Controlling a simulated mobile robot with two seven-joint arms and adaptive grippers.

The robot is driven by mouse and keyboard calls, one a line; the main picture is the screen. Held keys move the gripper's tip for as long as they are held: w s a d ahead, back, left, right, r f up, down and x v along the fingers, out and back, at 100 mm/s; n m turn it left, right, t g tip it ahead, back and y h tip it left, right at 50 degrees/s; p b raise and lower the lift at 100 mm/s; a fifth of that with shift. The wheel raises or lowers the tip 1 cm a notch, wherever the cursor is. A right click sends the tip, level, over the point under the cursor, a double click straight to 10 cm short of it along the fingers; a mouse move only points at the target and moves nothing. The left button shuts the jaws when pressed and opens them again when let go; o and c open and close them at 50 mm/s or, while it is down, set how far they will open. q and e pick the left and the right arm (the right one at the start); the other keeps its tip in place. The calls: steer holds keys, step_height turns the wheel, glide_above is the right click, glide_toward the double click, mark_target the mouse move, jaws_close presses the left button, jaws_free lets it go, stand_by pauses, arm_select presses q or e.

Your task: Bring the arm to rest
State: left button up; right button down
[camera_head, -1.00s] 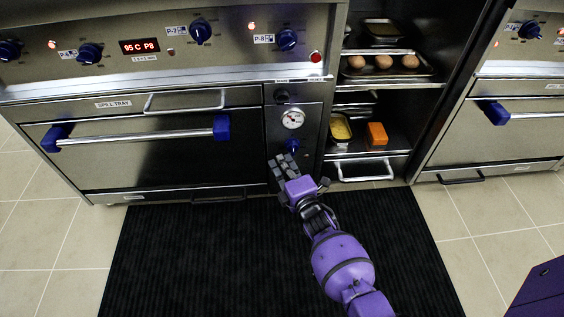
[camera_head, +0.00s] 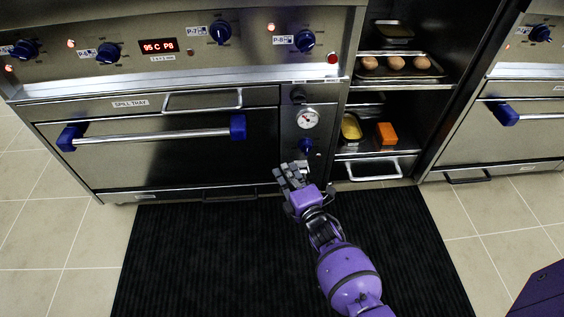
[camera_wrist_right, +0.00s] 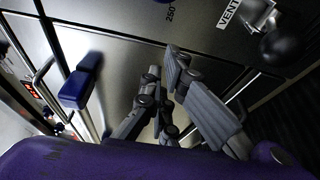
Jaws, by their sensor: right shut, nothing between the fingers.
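My right gripper (camera_head: 291,176) is in front of the lower part of the stove, below the blue knob (camera_head: 306,145) under the round gauge (camera_head: 308,118). Its grey fingers are shut with nothing between them. In the right wrist view the fingers (camera_wrist_right: 165,95) show against the steel front, apart from the blue handle end (camera_wrist_right: 82,84). The purple right arm reaches in from the bottom of the head view over the black mat. My left gripper is not in view.
The oven door's bar handle (camera_head: 150,137) sticks out at left. An open cupboard holds a tray (camera_head: 424,70) with eggs, a yellow-filled pan (camera_head: 351,128) and an orange block (camera_head: 386,134). A black ribbed mat (camera_head: 210,250) covers the clear floor in front.

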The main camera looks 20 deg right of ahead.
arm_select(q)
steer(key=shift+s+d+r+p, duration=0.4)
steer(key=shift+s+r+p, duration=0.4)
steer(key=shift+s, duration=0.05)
arm_select(e)
steer(key=s, duration=0.7)
steer(key=shift+d+r, duration=0.25)
steer(key=shift+d, duration=0.05)
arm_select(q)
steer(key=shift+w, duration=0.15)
